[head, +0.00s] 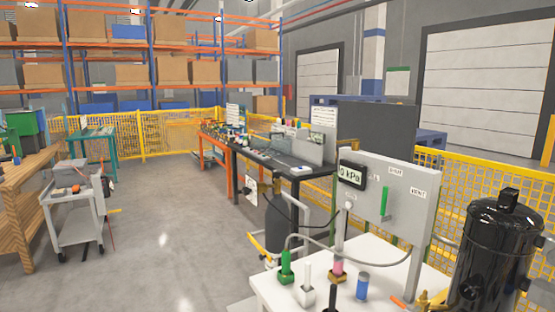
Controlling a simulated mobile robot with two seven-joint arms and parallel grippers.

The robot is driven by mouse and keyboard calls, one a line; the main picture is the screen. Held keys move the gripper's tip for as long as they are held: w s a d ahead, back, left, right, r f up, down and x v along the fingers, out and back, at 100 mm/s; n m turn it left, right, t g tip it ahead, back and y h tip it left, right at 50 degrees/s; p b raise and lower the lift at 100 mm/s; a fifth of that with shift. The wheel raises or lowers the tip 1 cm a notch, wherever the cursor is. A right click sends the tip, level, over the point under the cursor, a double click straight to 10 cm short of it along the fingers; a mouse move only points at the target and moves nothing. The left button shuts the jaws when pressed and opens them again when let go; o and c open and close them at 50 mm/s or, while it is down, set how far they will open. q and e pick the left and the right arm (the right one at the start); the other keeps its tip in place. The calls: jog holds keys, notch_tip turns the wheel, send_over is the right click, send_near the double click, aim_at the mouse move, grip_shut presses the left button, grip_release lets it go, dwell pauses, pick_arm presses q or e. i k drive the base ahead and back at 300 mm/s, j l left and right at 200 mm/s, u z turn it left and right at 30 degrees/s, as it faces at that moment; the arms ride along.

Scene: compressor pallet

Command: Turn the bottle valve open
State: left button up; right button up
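Neither of my grippers is in the head view. A dark grey bottle (278,228) stands upright on the floor beside the dark workbench, next to a pale tubular frame. A grey panel (405,225) stands at the white table's back edge. It carries a display (352,174) that seems to read 0 kPa, a green upright lever (384,203) and small labels, one reading VENT.
The white table (268,288) holds a green fitting (286,268), a white fitting (307,287), a blue can (362,286) and hoses. A black compressor (494,255) stands at right. A grey cart (75,212) stands at left. The floor between (165,230) is clear.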

aim_at(276, 173)
jog(key=z, duration=0.55)
jog(key=i+j+z, duration=0.15)
jog(key=j+z, duration=0.15)
jog(key=z, duration=0.2)
jog(key=i+j+z, duration=0.1)
jog(key=j+z, duration=0.2)
jog(key=z, duration=0.15)
jog(key=j+z, duration=0.45)
jog(key=j, duration=0.45)
jog(key=j+z, duration=0.2)
jog(key=j, duration=1.7)
jog(key=k+j, duration=0.1)
jog(key=j, duration=0.8)
jog(key=z, duration=0.05)
